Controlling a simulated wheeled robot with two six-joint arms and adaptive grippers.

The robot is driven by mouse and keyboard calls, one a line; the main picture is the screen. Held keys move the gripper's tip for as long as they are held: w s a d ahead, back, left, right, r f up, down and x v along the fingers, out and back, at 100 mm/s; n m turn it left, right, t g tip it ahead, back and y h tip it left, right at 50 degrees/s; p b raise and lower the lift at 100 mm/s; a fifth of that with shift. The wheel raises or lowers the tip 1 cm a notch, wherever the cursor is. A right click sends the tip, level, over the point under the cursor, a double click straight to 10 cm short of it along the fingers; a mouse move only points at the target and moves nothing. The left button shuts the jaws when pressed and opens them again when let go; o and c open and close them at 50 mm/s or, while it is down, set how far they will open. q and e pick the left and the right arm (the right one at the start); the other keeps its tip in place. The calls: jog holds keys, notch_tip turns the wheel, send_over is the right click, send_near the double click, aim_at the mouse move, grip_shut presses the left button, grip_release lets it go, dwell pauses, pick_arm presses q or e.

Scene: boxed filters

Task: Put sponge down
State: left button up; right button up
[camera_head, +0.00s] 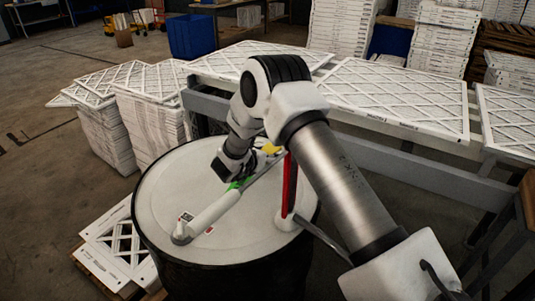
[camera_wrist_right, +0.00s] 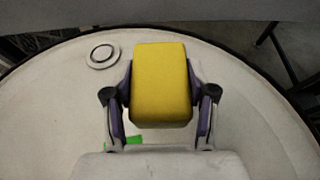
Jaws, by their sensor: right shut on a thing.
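A yellow sponge (camera_wrist_right: 160,85) is held between the two fingers of my right gripper (camera_wrist_right: 161,92) in the right wrist view. In the head view, part of the sponge (camera_head: 271,149) shows beside my right gripper (camera_head: 258,158), over the far part of the white drum top (camera_head: 165,192). My wrist and arm hide much of it. I cannot tell whether the sponge touches the drum top. My left gripper is not in view.
On the drum top lie a long white-grey tool (camera_head: 210,212) and an upright red thing (camera_head: 289,185). Stacks of white filters (camera_head: 105,135) stand at left. A grey-framed rack with filters (camera_head: 395,95) runs behind. The drum's left part is clear.

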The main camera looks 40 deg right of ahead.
jog(key=shift+w+d, duration=0.65)
jog(key=shift+w, duration=0.2)
notch_tip(320, 180, down, 3)
jog(key=shift+a+f, duration=0.1)
jog(key=shift+f, duration=0.3)
jog(key=shift+b, duration=0.35)
jog(key=o, duration=1)
jog(key=shift+f, duration=0.1)
